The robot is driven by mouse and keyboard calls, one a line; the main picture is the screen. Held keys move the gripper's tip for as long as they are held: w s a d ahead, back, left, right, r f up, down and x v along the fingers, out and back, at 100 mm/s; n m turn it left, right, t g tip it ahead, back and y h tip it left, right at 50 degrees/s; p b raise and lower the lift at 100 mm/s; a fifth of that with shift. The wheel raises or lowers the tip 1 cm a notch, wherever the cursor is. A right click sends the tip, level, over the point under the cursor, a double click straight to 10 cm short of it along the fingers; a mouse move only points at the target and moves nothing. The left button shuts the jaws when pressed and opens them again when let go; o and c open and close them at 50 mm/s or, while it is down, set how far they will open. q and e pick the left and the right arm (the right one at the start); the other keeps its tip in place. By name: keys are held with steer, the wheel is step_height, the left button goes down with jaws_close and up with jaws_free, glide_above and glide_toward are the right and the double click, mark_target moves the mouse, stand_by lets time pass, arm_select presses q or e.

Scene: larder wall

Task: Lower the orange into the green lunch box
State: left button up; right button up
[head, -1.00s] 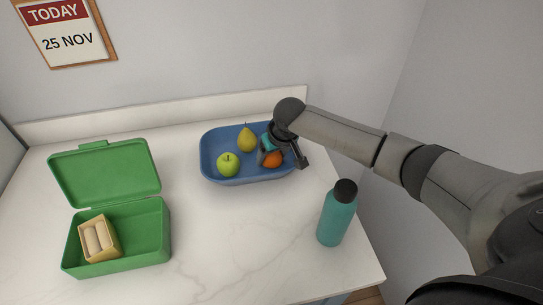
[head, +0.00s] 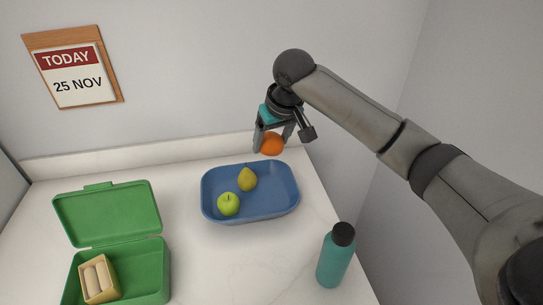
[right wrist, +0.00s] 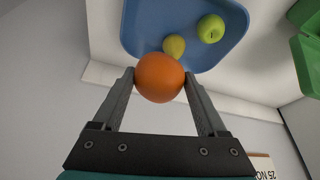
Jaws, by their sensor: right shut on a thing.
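The orange (head: 271,144) is held between the fingers of my right gripper (head: 270,146), raised above the far right part of the blue tray. In the right wrist view the orange (right wrist: 159,77) sits between both fingertips of the gripper (right wrist: 158,80). The green lunch box (head: 152,269) stands open at the lower left, its lid (head: 108,214) tilted back. A small tan box with pale rolls (head: 97,279) is inside its left part; the right part looks empty. The lunch box's front is cut off by the picture edge. My left gripper is not in view.
The blue tray (head: 246,216) holds a green apple (head: 228,204) and a yellow-green pear (head: 247,179). A teal bottle (head: 334,262) with a black cap stands at the front right. The counter between tray and lunch box is clear. A calendar (head: 74,75) hangs on the back wall.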

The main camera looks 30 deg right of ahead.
steer(key=shift+a+r, duration=0.1)
steer(key=shift+r, duration=0.4)
steer(key=shift+a+r+p, duration=0.2)
steer(key=shift+p, duration=0.2)
steer(key=s+a+p, duration=0.2)
steer(key=a+p, duration=0.4)
steer(key=a, duration=0.3)
steer(key=s+a+p, duration=0.3)
steer(key=a+p, duration=0.4)
steer(key=a, duration=0.1)
steer(key=s+a+f+b, duration=0.1)
steer(key=a+f, duration=0.3)
steer(key=a, duration=0.4)
steer(key=s+a+f+b, duration=0.2)
steer(key=a+f, duration=0.3)
steer(key=a, duration=0.4)
steer(key=shift+s+a+b, duration=0.3)
steer(key=shift+s, duration=0.15)
steer(key=shift+w, duration=0.1)
